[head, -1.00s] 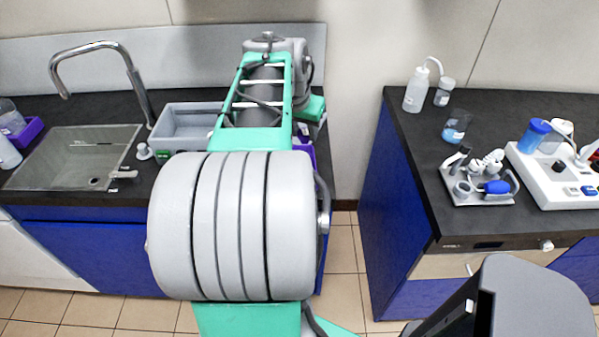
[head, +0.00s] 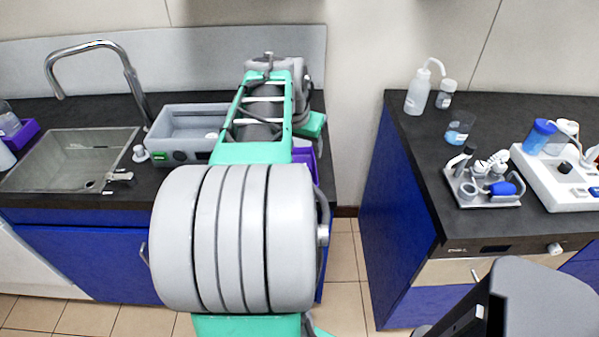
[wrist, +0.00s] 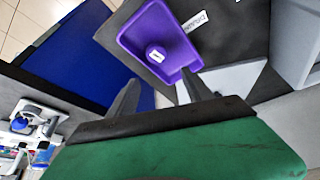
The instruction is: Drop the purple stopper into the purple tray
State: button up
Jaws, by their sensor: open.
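The purple tray (wrist: 152,22) lies on the dark counter in the wrist view, beside a white label strip. The purple stopper (wrist: 155,52), with a white mark on top, is inside the tray near its near end. My gripper (wrist: 160,77) is open, with its two fingers apart and nothing between them. The stopper is beyond the fingertips and apart from them. In the head view a purple tray edge (head: 307,154) shows beside my arm, which hides the rest, the stopper and my gripper.
A grey bin (head: 192,120) with a green mark stands left of my arm, near the sink (head: 70,165). Another purple tray (head: 22,134) is at the far left. The right counter (head: 415,140) holds bottles and instruments. A floor gap separates the counters.

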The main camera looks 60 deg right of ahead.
jog(key=shift+r, duration=0.1)
jog(key=v, duration=0.7)
jog(key=shift+r, duration=0.3)
jog(key=shift+a, duration=0.15)
